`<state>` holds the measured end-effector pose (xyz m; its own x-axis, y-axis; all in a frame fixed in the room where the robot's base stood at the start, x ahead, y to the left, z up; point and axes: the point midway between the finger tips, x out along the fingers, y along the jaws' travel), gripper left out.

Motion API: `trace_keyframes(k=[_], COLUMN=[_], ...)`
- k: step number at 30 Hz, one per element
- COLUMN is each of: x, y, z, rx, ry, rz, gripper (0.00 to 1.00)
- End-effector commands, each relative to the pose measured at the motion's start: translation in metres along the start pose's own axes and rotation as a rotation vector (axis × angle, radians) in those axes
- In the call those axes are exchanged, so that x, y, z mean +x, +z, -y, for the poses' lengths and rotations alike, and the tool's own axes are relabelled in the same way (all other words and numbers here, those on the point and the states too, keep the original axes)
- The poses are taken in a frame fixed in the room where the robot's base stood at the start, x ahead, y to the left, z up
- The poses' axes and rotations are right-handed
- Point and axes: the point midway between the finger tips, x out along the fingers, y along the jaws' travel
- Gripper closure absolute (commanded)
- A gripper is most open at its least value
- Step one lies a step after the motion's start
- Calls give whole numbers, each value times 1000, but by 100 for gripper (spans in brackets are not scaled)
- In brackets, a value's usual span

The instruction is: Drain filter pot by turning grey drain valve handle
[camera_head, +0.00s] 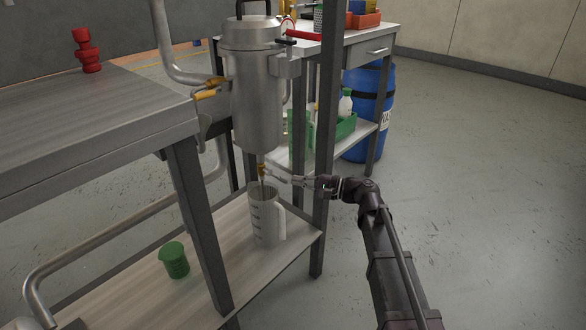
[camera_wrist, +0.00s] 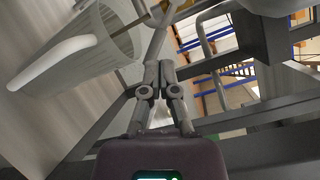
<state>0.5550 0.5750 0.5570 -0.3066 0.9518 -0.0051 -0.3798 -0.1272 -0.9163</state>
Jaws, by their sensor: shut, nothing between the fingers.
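The steel filter pot (camera_head: 252,95) stands upright beside the post. The brass-coloured drain valve (camera_head: 262,170) hangs under it. The valve's grey handle is too small to make out clearly in the head view. My gripper (camera_head: 279,177) reaches in from the right, its tips close beside the valve. In the wrist view my gripper (camera_wrist: 160,45) has its fingers together with nothing between them. I cannot tell whether the tips touch the handle. A translucent measuring jug (camera_head: 264,222) stands upright below the valve; it also shows in the wrist view (camera_wrist: 100,55).
A dark post (camera_head: 323,120) rises close to my wrist. The lower shelf (camera_head: 225,265) carries the jug and a green cup (camera_head: 174,260). A green tray (camera_head: 345,127) with bottles and a blue drum (camera_head: 368,105) stand behind. The floor at right is clear.

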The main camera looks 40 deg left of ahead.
Motion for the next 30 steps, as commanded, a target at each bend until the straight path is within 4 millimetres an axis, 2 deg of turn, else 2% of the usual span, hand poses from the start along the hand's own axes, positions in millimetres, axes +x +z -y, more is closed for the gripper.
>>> trace_keyframes(k=[1, 12, 18, 24, 30], x=[-5, -44, -64, -73, -74], y=[2, 3, 3, 2, 1], z=[11, 33, 40, 40, 39], rx=[-65, -616, -853, -965, -979], ry=[21, 214, 301, 341, 346], rz=[-4, 21, 66, 96, 100], gripper=[100, 100, 100, 100, 100])
